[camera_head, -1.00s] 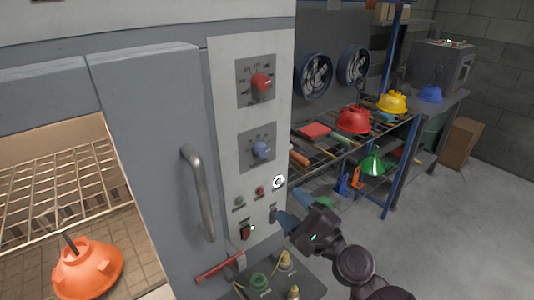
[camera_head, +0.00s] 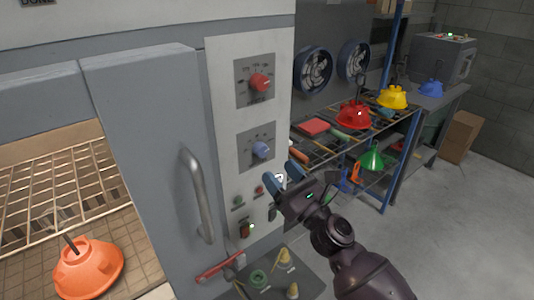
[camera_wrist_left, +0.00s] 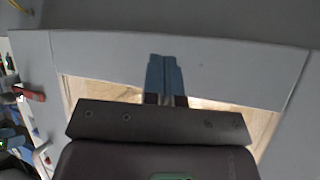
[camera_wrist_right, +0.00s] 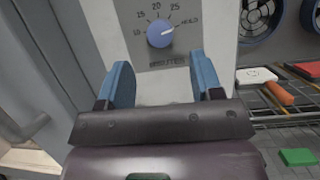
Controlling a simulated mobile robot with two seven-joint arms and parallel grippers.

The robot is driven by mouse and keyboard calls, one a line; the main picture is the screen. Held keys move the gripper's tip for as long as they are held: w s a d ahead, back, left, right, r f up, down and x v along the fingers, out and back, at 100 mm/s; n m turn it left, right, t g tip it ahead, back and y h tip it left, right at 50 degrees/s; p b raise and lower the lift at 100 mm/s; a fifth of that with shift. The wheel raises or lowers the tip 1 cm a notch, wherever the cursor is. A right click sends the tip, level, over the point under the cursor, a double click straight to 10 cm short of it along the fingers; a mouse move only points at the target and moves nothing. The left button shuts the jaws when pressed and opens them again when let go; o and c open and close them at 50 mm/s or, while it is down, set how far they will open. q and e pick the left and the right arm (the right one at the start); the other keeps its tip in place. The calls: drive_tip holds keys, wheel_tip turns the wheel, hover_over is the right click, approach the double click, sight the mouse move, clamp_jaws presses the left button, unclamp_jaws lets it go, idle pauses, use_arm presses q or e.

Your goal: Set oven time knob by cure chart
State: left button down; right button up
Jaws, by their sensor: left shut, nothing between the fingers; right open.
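The oven's control panel (camera_head: 225,130) carries a red knob (camera_head: 260,83) above a blue knob (camera_head: 262,149). In the right wrist view the blue knob (camera_wrist_right: 160,33) has a dial marked 15, 20, 25 and HOLD, with MINUTES below; its pale pointer mark faces right, toward HOLD. My right gripper (camera_head: 282,175) is open and empty, just below and right of the blue knob, apart from it. Its blue fingers (camera_wrist_right: 162,82) sit below the dial in the wrist view. My left gripper (camera_wrist_left: 165,78) is shut and empty in its wrist view, before a grey-framed opening. I see no cure chart.
The oven door handle (camera_head: 199,195) stands out left of the panel. Inside the oven an orange hood (camera_head: 88,268) sits on the floor. A rack (camera_head: 345,145) with red, yellow and green hoods stands right.

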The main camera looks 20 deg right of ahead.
sight(264, 154)
drive_tip(key=p+x, duration=0.1)
drive_tip(key=x, duration=0.4)
drive_tip(key=shift+w+a+r, duration=0.1)
drive_tip(key=shift+w+a, duration=0.05)
drive_tip(key=shift+w, duration=0.15)
drive_tip(key=c, duration=0.9)
